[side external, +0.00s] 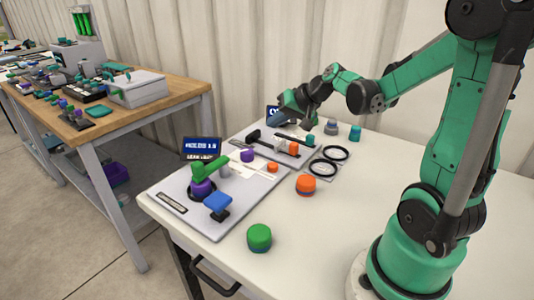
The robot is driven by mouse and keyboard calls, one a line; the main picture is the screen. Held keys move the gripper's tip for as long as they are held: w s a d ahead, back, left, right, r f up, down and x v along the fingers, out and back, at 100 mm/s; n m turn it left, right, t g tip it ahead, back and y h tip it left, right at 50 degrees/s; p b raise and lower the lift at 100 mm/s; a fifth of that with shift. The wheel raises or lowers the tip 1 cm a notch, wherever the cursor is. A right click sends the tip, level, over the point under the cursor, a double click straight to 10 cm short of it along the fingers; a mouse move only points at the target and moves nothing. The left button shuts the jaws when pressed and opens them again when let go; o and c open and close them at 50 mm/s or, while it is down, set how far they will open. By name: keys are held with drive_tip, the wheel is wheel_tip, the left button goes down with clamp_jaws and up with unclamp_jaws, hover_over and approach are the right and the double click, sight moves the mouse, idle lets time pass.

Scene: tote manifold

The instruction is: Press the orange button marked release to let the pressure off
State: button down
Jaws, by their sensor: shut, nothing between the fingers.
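A small orange button (272,167) sits on the grey manifold board (225,222), near its right edge. A larger orange round piece (306,184) stands on the white table just right of the board. Another orange part (294,148) is farther back on the board. No release marking is legible on any of them. My gripper (309,122) is shut and empty above the far end of the board, behind and apart from the small orange button. Its fingertips are small and dark here.
A green lever on a purple base (202,187), a blue knob (218,203) and a small display (201,148) are at the board's left. Two black rings (323,168) lie to the right. A green cylinder (259,238) stands in front. The table's right side is mostly clear.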

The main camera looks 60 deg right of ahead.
sight(276, 166)
drive_tip(key=shift+f, duration=4.45)
drive_tip(key=shift+f, duration=0.1)
drive_tip(key=shift+f, duration=0.3)
drive_tip(key=shift+r, duration=0.15)
drive_tip(key=shift+r, duration=0.3)
drive_tip(key=shift+r, duration=2.5)
drive_tip(key=shift+a, duration=0.1)
